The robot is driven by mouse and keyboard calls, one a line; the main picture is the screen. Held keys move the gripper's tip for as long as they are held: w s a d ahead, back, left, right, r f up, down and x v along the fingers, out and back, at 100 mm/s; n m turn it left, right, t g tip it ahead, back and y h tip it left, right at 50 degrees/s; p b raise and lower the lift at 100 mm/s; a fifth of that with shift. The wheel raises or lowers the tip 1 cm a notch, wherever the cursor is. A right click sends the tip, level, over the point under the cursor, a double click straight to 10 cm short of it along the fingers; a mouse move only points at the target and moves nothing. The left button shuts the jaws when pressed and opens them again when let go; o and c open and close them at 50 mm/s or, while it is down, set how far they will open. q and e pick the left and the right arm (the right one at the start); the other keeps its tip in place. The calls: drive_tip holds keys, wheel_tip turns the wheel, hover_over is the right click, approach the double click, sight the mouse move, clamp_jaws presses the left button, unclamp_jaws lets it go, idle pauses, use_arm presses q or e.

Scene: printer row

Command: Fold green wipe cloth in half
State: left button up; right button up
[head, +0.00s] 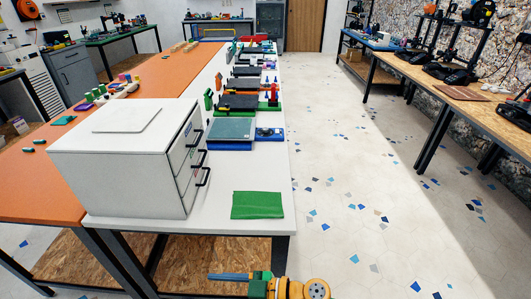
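The green wipe cloth (257,205) lies flat near the front right corner of the white table. It looks like a plain rectangle with its edges spread out. One of my grippers (228,277), seemingly the right, shows at the bottom edge, in front of the table and apart from the cloth. Its grey-blue fingers point left, seen side-on, so I cannot tell whether they are open or shut. My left gripper is not in view.
A white drawer cabinet (125,165) with black handles stands left of the cloth. A blue scale-like device (231,130) sits behind the cloth. White table (215,222) surface is clear around the cloth. Open floor (350,200) lies to the right.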

drive_tip(key=w+d+f+m+t+h, duration=0.2)
drive_tip(key=w+d+f+m+t, duration=0.3)
drive_tip(key=d+f+m+t, duration=0.15)
drive_tip(key=s+d+f+m+t+h, duration=0.25)
drive_tip(key=d+f+m+h, duration=0.45)
drive_tip(key=d+f, duration=0.55)
drive_tip(key=s+d+f+g+h, duration=0.2)
drive_tip(key=s+d+f+g, duration=0.1)
drive_tip(key=s, duration=0.6)
drive_tip(key=s+d+f+m+g+h, duration=0.1)
drive_tip(key=s+d+f+g+h, duration=0.1)
drive_tip(key=s+f, duration=0.4)
drive_tip(key=s+d+f+m+g+h, duration=0.1)
drive_tip(key=s+d+f+g, duration=0.4)
drive_tip(key=s, duration=0.8)
drive_tip(key=shift+d+f+h, duration=0.15)
drive_tip(key=shift+d+h, duration=0.05)
drive_tip(key=shift+h, duration=0.5)
